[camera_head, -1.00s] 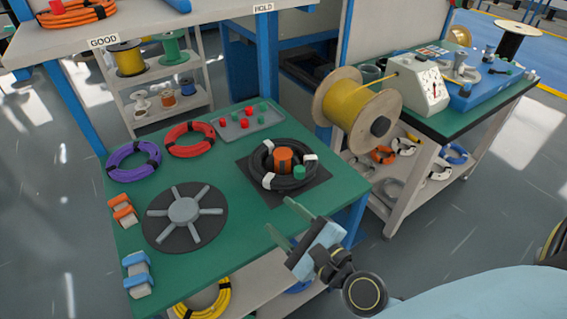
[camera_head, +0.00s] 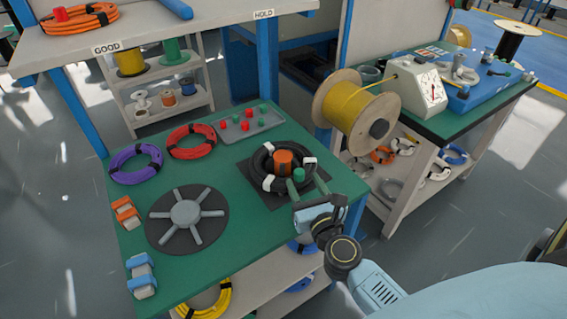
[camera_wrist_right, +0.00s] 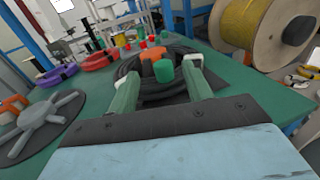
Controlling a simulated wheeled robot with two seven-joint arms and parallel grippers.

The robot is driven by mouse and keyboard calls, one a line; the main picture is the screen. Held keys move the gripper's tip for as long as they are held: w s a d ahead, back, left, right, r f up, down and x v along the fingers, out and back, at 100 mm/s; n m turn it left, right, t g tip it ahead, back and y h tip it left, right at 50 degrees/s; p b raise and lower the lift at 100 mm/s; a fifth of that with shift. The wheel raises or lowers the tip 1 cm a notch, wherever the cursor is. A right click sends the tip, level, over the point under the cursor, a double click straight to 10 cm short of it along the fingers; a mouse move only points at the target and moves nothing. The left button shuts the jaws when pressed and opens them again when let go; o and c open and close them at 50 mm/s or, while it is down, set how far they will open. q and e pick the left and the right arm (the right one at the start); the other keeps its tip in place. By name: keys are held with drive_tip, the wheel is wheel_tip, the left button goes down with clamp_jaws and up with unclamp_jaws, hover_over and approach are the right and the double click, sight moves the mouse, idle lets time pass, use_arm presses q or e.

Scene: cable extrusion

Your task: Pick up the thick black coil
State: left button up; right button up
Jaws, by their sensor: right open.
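The thick black coil (camera_head: 259,166), with white ties, lies on a dark square mat (camera_head: 250,184) on the green table. An orange cylinder (camera_head: 284,159) stands inside it, and a small green cylinder (camera_head: 298,174) is at its near right. My right gripper (camera_head: 306,183) is open at the coil's near right side. In the right wrist view, the coil (camera_wrist_right: 128,66) lies beyond and partly behind the spread green fingers (camera_wrist_right: 163,82), with the green cylinder between them. Finger contact with the coil cannot be told. My left gripper is not in view.
Purple (camera_head: 135,176) and red (camera_head: 190,153) coils lie on the table's left and back. A grey tray (camera_head: 265,127) of small red and green pieces sits behind the black coil. A dark spoked disc (camera_head: 210,225) lies at front left. A yellow spool (camera_head: 345,105) stands at the right.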

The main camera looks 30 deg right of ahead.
sight(299, 171)
drive_tip(key=w, duration=0.2)
drive_tip(key=w+d, duration=0.1)
drive_tip(key=w, duration=0.2)
drive_tip(key=shift+d, duration=0.1)
drive_tip(key=shift+r, duration=0.1)
clamp_jaws()
